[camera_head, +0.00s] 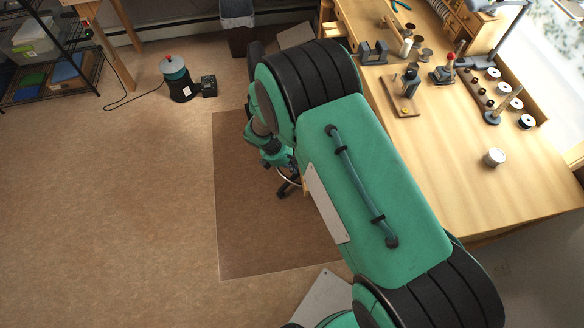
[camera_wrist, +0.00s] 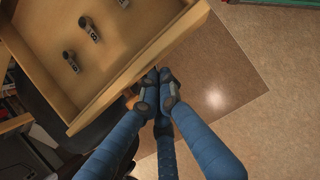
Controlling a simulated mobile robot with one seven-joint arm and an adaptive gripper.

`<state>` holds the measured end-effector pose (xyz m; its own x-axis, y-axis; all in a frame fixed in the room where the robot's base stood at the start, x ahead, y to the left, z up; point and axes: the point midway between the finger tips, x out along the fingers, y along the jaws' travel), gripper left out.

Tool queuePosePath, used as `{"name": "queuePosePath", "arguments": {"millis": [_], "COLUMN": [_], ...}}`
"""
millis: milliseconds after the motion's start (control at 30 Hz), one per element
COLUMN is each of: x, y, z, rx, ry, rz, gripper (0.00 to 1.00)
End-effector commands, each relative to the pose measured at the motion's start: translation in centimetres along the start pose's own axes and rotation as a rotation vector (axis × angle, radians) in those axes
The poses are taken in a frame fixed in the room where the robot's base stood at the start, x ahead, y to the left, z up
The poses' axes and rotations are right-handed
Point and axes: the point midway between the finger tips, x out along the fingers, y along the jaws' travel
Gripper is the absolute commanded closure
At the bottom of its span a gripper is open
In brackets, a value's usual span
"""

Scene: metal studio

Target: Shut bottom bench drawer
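An open wooden drawer (camera_wrist: 118,88) fills the upper left of the wrist view. Nothing shows between the fingertips. I cannot tell whether they touch the panel. In the head view my arm hides the drawer, so its level in the bench (camera_head: 455,165) cannot be told.
A brown mat (camera_head: 245,225) lies on the floor beside the bench. A black-and-teal canister (camera_head: 178,80) stands further left, near a wire shelf (camera_head: 75,75). A grey bin (camera_head: 238,25) stands at the back. Tools and spools stand on the bench top.

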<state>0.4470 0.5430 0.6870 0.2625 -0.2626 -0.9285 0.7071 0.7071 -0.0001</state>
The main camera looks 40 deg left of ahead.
Motion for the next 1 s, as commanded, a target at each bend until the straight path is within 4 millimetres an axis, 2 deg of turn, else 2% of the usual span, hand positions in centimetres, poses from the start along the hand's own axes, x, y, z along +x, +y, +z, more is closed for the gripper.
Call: {"name": "queuePosePath", "arguments": {"millis": [233,433,567,1000], "x": [0.4,1.4,2.5,6.8], "y": [0.0,-0.1,-0.1,-0.1], "z": [1.1,3.8,6.5,17.1], "rx": [0.001,0.002,0.003,0.004], "ry": [0.000,0.000,-0.001,0.000], "rz": [-0.001,-0.002,-0.003,-0.003], "gripper": [1.00,1.00,1.00,1.00]}}
